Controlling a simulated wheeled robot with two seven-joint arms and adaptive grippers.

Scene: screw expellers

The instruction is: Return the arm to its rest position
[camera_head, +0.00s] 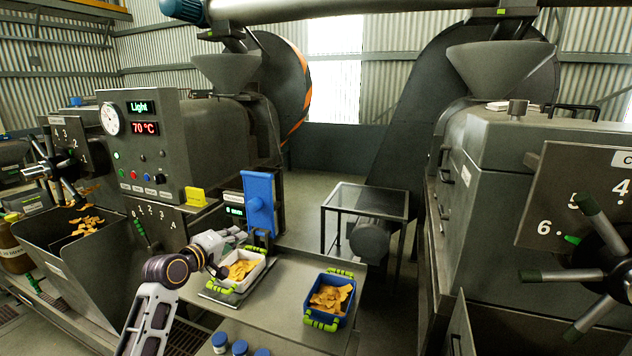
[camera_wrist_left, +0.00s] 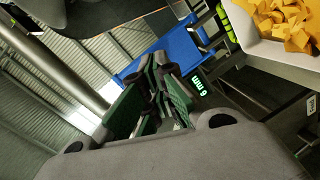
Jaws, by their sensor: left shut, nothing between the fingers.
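My left arm (camera_head: 158,290) comes in from the bottom left of the head view and reaches up to the right. My left gripper (camera_head: 240,234) is in front of the left machine, close to the white tray (camera_head: 262,268) of orange-yellow flakes and below the blue upright part (camera_head: 260,195). In the left wrist view the gripper's dark green finger pads (camera_wrist_left: 158,100) are together and hold nothing. The blue part (camera_wrist_left: 165,50) lies beyond the fingertips there; whether they touch it I cannot tell. My right gripper is not in view.
A blue tray (camera_head: 345,300) of flakes stands right of the white one on the grey table (camera_head: 285,310). Several blue-capped jars (camera_head: 240,347) stand at the front edge. The left machine's panel (camera_head: 145,145) reads 70 °C. A right-hand machine (camera_head: 500,190) has a spoked handle (camera_head: 605,245).

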